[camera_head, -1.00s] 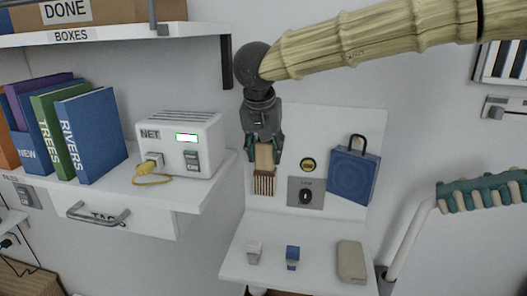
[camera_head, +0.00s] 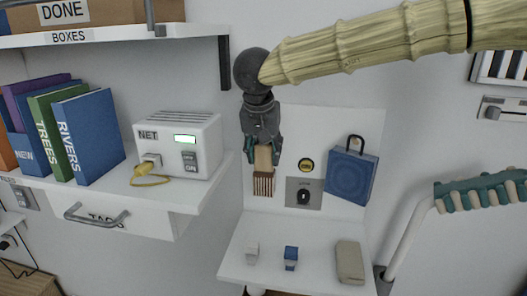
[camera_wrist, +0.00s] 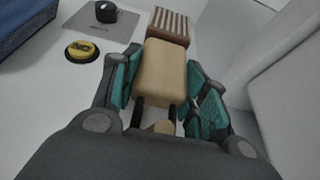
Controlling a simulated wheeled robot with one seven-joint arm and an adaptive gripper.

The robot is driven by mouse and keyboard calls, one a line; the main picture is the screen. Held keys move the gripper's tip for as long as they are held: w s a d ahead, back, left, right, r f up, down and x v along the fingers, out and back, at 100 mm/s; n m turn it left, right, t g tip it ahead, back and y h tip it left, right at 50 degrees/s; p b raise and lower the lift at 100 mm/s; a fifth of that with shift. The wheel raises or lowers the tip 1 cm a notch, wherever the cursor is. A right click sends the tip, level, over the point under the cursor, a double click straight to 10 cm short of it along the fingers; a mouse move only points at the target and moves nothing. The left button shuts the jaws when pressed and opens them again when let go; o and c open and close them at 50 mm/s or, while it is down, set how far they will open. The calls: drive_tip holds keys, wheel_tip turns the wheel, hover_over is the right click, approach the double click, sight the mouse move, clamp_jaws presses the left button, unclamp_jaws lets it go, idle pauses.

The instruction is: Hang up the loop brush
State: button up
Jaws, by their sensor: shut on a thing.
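The loop brush (camera_head: 263,183) has a tan block handle and a brown-and-white striped bristle end that points down in the head view. My gripper (camera_head: 263,157) is shut on its tan handle, in front of the white back panel. In the wrist view, the brush handle (camera_wrist: 162,75) lies between the green finger pads of my gripper (camera_wrist: 165,95), with the striped end (camera_wrist: 170,22) beyond. A small round tan piece shows at the near end, between the fingers. I cannot tell whether the brush touches the panel.
A blue box with a dark loop (camera_head: 350,172) is on the panel at right. A yellow button (camera_head: 306,165) and a grey knob plate (camera_head: 290,193) are beside the brush. The NET box (camera_head: 180,143) stands on the left shelf. Small items sit on the lower ledge (camera_head: 270,262).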

drive_tip(key=o, duration=1.4)
